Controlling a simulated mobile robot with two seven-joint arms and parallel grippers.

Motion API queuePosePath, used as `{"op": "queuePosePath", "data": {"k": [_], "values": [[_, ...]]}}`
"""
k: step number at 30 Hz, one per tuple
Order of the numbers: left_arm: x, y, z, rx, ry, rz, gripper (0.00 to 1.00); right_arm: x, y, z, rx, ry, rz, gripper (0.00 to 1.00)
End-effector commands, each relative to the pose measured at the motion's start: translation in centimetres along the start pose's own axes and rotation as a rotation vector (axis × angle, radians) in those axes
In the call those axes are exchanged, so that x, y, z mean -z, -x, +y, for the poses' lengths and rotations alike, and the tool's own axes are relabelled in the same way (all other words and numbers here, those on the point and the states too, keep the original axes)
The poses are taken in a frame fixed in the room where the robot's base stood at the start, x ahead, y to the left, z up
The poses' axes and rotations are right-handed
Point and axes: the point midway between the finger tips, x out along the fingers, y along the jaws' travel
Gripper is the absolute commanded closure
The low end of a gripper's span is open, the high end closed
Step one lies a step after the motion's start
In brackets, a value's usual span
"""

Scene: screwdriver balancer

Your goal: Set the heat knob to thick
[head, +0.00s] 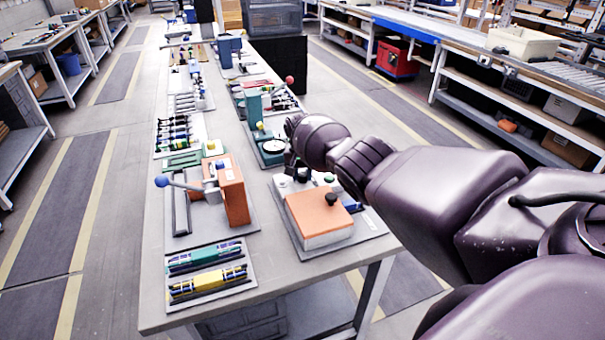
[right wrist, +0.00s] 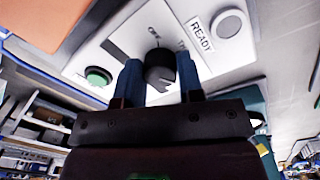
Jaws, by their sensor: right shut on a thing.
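The black heat knob (right wrist: 160,74) sits on a pale control panel (right wrist: 115,60) in the right wrist view. My right gripper (right wrist: 159,66) is shut on the knob, with one blue finger at each side. Marks reading "OFF" and the start of "TH" show beyond the knob; the rest is hidden by a finger. I cannot tell which mark the knob points to. In the head view the right gripper (head: 291,170) is at the back of the orange-topped sealer (head: 312,212), and the knob is hidden there. My left gripper is out of view.
A "READY" label (right wrist: 201,36), a round grey lamp (right wrist: 230,23) and a green button (right wrist: 98,76) are near the knob. An orange lever press (head: 233,190), a green dial stand (head: 256,125) and trays of screwdrivers (head: 208,270) share the bench (head: 155,285).

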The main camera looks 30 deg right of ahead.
Motion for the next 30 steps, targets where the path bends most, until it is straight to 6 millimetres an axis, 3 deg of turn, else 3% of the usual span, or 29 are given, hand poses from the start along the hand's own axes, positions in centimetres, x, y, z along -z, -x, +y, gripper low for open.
{"op": "queuePosePath", "data": {"k": [11, 12, 17, 26, 30], "values": [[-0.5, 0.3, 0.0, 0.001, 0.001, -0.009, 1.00, 0.0, 0.0, 0.0, 0.000, -0.005, 0.000, 0.89], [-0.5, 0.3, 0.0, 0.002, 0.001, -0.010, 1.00, 0.0, 0.0, 0.0, 0.000, -0.005, 0.000, 0.62], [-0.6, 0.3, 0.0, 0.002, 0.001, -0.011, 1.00, 0.0, 0.0, 0.0, 0.000, -0.005, 0.000, 0.40], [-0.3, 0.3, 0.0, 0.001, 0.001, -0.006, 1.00, 0.0, 0.3, 0.0, 0.001, -0.004, 0.001, 0.40], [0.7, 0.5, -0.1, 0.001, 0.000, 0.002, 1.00, 0.1, 1.8, 0.0, 0.002, -0.004, 0.002, 0.40]]}}
